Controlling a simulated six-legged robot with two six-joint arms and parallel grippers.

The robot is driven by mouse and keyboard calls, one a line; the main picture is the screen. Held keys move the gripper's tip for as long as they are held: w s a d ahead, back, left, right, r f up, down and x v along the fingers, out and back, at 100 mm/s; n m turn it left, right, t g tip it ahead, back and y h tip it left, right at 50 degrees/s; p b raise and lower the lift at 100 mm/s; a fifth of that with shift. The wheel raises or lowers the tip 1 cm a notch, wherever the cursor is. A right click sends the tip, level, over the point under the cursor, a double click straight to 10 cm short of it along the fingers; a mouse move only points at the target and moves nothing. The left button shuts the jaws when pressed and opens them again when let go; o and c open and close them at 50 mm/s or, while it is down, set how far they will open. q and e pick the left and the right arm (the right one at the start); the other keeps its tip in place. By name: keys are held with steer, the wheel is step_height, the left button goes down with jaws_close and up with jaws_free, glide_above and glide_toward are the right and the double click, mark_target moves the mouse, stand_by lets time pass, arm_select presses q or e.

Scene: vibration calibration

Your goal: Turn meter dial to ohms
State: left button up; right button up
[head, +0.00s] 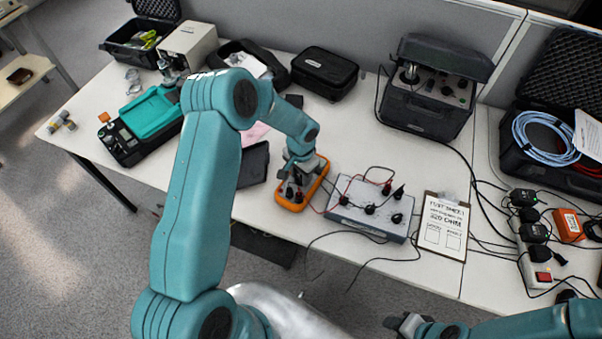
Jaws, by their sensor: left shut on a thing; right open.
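The orange multimeter (320,179) lies on the white table near the front edge, in the middle of the head view. My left gripper (299,180) is over the meter from above, shut at its face. The dial is hidden under the gripper, which appears shut on it. Dark jacks show at the meter's lower end. My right gripper (400,322) is open and low at the bottom of the view, in front of the table and away from the meter.
A grey resistance box (366,218) with knobs and leads stands right of the meter. A clipboard test sheet (444,225) lies beside it. A black pouch (254,165) lies left. Power strip (533,262) and adapters crowd the right; cables hang over the front edge.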

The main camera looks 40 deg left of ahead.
mark_target(301, 176)
stand_by(0.6)
arm_select(q)
steer(key=o, duration=1)
steer(key=shift+o, duration=0.2)
step_height(301, 176, up, 16)
steer(key=b, duration=0.2)
steer(key=shift+r, duration=0.2)
